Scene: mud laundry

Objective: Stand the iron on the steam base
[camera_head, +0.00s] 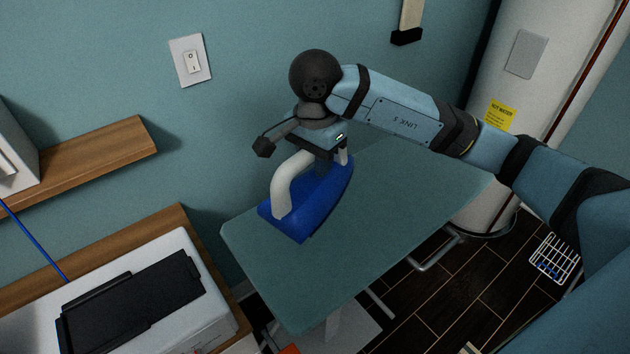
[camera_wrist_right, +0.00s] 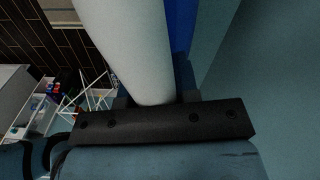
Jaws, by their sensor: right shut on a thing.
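The iron (camera_head: 323,197) has a blue body and a thick white handle (camera_head: 287,188). It is over the green-grey ironing board, roughly level; I cannot tell whether it touches the cover. My right gripper (camera_head: 326,156) comes down from above and is shut on the handle, near its far end. In the right wrist view the white handle (camera_wrist_right: 128,45) runs between the fingers, with a strip of blue body (camera_wrist_right: 180,25) beside it. A white unit with a black ridged top, seemingly the steam base (camera_head: 130,300), stands at the lower left. My left gripper is out of view.
The ironing board (camera_head: 380,230) is clear around the iron. A wooden shelf (camera_head: 100,155) juts from the wall at left. A white water heater (camera_head: 510,95) stands behind my right arm. A white wire rack (camera_head: 553,258) is at the right.

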